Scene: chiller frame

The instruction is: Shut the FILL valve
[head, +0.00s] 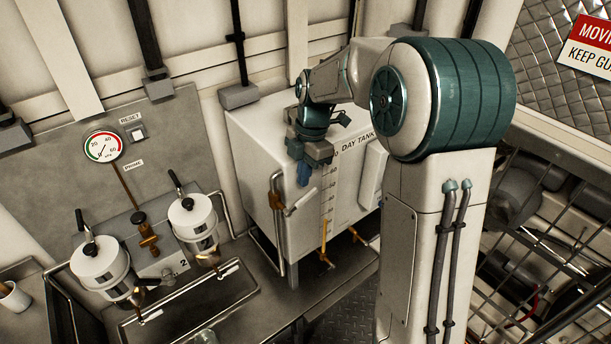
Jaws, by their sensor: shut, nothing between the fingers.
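The day tank (262,135) is a pale box marked "DAY TANK" with a level scale on its front. At its front left, a copper-coloured pipe with a valve (276,188) carries a pale lever (300,203) that slants up to the right. No FILL label is readable, so I cannot tell for sure that this is the FILL valve. My gripper (304,178) points down in front of the tank, just above and near the lever. Its blue fingers are together and hold nothing. I cannot tell whether they touch the lever.
Two white canisters (193,222) with black handles, a pressure gauge (103,147) and a brass valve (147,236) stand at left. A mug (13,297) is at far left. A wire guard (560,260) is at right.

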